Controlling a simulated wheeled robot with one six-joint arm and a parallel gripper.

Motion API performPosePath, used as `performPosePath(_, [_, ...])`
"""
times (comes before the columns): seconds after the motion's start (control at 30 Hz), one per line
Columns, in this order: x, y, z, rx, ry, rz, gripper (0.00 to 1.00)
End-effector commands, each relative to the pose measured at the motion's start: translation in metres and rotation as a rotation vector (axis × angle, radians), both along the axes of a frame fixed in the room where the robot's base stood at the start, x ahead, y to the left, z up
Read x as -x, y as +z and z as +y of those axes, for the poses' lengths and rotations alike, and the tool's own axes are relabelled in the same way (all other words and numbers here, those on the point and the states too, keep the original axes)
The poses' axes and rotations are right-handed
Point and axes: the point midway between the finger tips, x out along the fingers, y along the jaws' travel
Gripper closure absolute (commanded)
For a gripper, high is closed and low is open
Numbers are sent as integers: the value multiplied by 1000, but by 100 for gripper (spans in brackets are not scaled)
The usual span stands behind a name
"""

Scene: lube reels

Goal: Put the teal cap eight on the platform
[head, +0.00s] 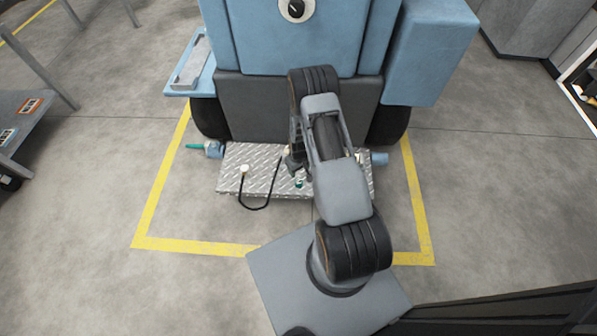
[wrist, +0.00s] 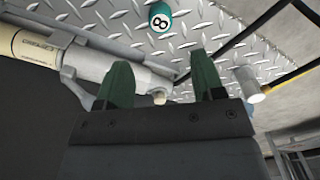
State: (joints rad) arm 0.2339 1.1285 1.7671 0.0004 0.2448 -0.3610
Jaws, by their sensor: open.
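The teal cap eight (wrist: 160,17) shows in the wrist view as a small teal cylinder with a black 8 on a white disc. It appears against the diamond-plate platform (wrist: 205,25); I cannot tell whether it rests flat. In the head view, a small teal spot (head: 299,184) that looks like this cap is on the platform (head: 230,178), near its front edge. In the head view, my gripper (head: 294,160) is above the platform, partly hidden by my arm.
A black hose (head: 265,205) with a pale end hangs over the platform's front edge. A blue machine (head: 290,40) stands behind. In the wrist view, a pale labelled cylinder (wrist: 40,55) is close on the left and a metal fitting (wrist: 247,84) is on the right. Floor beside the platform is clear.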

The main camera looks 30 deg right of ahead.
Motion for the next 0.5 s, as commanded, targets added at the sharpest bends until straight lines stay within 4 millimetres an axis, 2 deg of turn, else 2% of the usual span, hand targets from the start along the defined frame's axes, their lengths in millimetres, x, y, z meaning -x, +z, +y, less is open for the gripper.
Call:
performPosePath(0.17, [-7, 33, 2, 3, -3, -14, 38])
performPosePath(0.23, [-14, 62, 6, 6, -8, -28, 38])
performPosePath(0.37, [-20, 137, 17, 11, -22, -64, 38])
performPosePath(0.4, [-19, 162, 23, 13, -27, -75, 38])
performPosePath(0.5, [-7, 223, 36, 13, -42, -101, 38])
